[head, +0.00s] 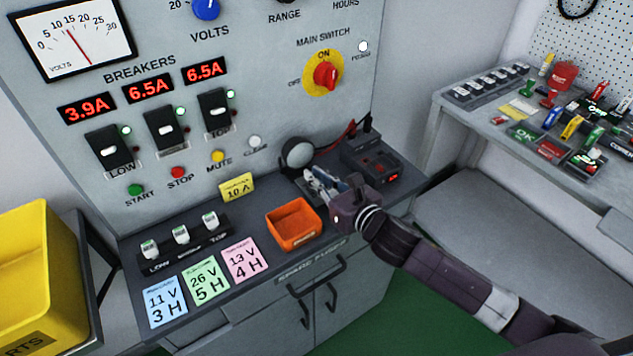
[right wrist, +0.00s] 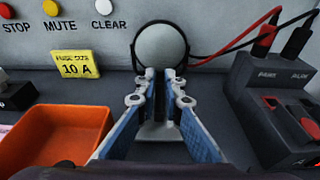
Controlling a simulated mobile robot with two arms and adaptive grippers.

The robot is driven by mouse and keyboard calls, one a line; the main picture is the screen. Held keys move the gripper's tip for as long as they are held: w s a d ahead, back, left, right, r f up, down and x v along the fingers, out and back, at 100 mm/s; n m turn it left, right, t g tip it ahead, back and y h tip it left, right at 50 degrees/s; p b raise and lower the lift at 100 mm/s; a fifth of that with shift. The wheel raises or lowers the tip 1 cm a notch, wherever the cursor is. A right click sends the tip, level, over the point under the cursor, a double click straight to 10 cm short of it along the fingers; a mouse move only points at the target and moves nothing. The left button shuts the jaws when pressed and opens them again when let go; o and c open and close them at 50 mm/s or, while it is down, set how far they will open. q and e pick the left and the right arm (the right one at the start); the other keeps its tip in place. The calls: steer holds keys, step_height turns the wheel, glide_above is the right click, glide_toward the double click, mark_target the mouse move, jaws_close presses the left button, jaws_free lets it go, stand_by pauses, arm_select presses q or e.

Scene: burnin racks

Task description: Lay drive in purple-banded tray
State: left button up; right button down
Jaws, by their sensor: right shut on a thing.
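My right gripper (head: 322,184) is low over the dark counter below the panel, just right of the orange tray (head: 294,221). In the right wrist view its blue-padded fingers (right wrist: 163,82) point at a round grey disc on a stand (right wrist: 161,46). They are closed around its narrow lower part, which the fingers mostly hide. The disc (head: 297,154) also shows in the head view, at the back of the counter. I cannot make out a drive or a purple-banded tray in either view. My left gripper is out of view.
A dark device with red and black leads (head: 371,160) stands close right of the gripper. Coloured cards (head: 204,277) and a row of fuse holders (head: 181,241) lie left. A yellow bin (head: 38,270) is far left. A cluttered bench (head: 480,112) stands at right.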

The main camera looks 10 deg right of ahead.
steer(key=shift+f, duration=0.95)
steer(key=c, duration=2.1)
jaws_free()
